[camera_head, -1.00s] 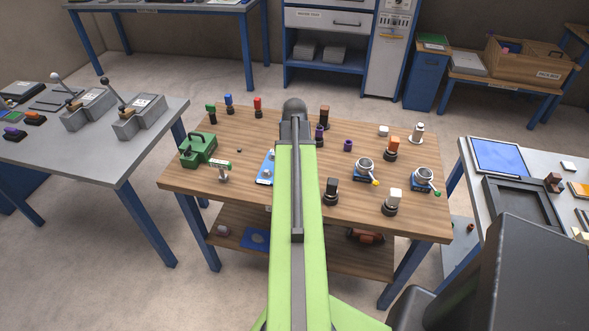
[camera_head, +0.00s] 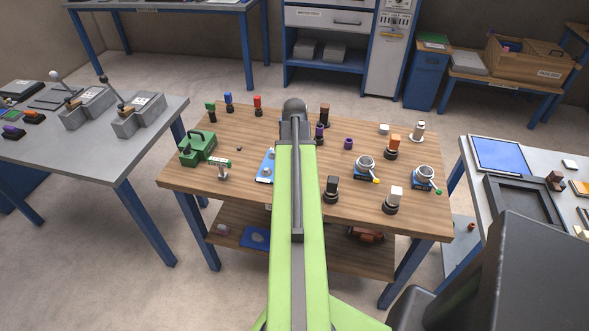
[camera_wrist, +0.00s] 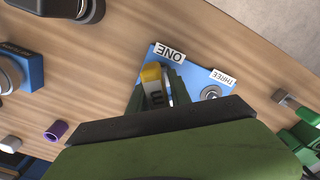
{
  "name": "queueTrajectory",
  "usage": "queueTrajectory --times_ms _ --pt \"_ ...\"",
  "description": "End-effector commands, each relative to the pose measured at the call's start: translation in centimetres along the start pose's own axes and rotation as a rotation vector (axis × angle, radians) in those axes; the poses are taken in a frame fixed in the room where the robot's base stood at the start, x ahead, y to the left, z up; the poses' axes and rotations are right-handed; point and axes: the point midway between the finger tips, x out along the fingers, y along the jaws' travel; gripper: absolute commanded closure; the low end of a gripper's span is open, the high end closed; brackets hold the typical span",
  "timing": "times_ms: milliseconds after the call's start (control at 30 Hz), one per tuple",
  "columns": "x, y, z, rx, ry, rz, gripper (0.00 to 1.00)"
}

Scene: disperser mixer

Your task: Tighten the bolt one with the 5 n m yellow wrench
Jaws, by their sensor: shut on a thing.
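My gripper (camera_wrist: 160,88) is shut on the yellow wrench (camera_wrist: 151,73) in the wrist view. The wrench's yellow end with a dark marking shows between the green fingers; its lower part is hidden. The wrench is over the blue plate (camera_wrist: 142,66), beside the label ONE (camera_wrist: 168,53). Bolt one is hidden by the wrench and fingers, so I cannot tell whether they touch. Another bolt (camera_wrist: 211,92) on the plate shows by the label THREE (camera_wrist: 222,77). In the head view the plate (camera_head: 263,178) is mostly behind my arm, and the gripper is hidden.
The plate lies on a wooden table (camera_head: 235,199).

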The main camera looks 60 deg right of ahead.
Motion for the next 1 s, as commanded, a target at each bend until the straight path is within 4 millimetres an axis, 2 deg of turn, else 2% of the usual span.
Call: queueTrajectory --times_ms 33,100,367,467,600,700,1000 --pt "0.01 0.01 0.0 0.0 0.0 0.0 0.9" --pt "0.01 0.01 0.0 0.0 0.0 0.0 0.99" --pt "0.01 0.01 0.01 0.009 0.0 0.0 1.0" --pt "0.02 0.0 0.0 0.127 0.0 0.0 1.0" --pt "0.04 -0.01 -0.01 0.379 0.0 0.0 1.0" --pt "0.05 -0.01 -0.01 0.481 0.0 0.0 1.0" --pt "0.05 -0.01 -0.01 0.512 0.0 0.0 1.0"
